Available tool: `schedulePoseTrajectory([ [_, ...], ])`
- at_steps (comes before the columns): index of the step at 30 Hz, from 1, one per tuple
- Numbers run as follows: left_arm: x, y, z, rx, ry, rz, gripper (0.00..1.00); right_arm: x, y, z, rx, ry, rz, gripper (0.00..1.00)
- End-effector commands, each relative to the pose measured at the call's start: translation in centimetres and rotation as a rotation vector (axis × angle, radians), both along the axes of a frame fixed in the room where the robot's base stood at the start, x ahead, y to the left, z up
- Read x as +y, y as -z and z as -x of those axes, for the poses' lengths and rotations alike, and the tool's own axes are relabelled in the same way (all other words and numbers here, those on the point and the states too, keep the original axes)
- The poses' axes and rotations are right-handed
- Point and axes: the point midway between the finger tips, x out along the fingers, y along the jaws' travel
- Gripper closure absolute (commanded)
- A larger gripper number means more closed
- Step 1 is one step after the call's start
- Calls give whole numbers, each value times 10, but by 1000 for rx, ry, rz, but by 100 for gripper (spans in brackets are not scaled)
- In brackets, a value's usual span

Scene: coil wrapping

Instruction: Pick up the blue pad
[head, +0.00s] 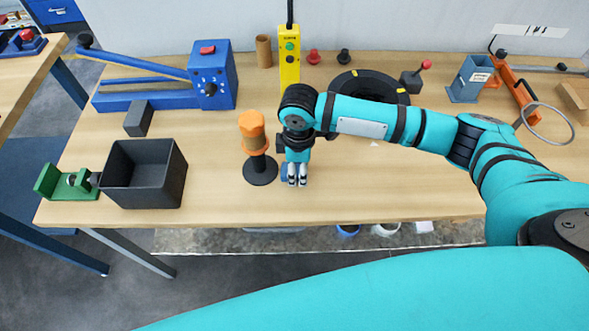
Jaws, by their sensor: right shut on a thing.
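My right gripper (296,176) points down over the middle of the table, just right of the orange-topped black stand (258,175). It is shut on the blue pad (284,169), a small patch of blue at the left side of the fingers. Most of the pad is hidden by the fingers, and I cannot tell whether it touches the table. My left gripper is not in view.
A dark open bin (125,196) and a green clamp (62,184) stand at the left. A blue machine (212,82), a yellow control box (289,65) and a black ring (372,84) stand behind. The front table strip is clear.

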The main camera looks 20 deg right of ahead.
Motion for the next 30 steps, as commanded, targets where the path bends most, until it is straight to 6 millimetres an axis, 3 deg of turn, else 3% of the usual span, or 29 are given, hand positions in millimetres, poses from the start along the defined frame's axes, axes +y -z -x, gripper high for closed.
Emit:
schedulePoseTrajectory([
  [8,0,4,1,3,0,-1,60,0,-11,-1,-2,0,-2,80],
  [14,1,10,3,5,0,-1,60,0,-36,-1,-4,0,-2,80],
  [30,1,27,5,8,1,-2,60,46,-46,123,1,-6,-3,80],
])
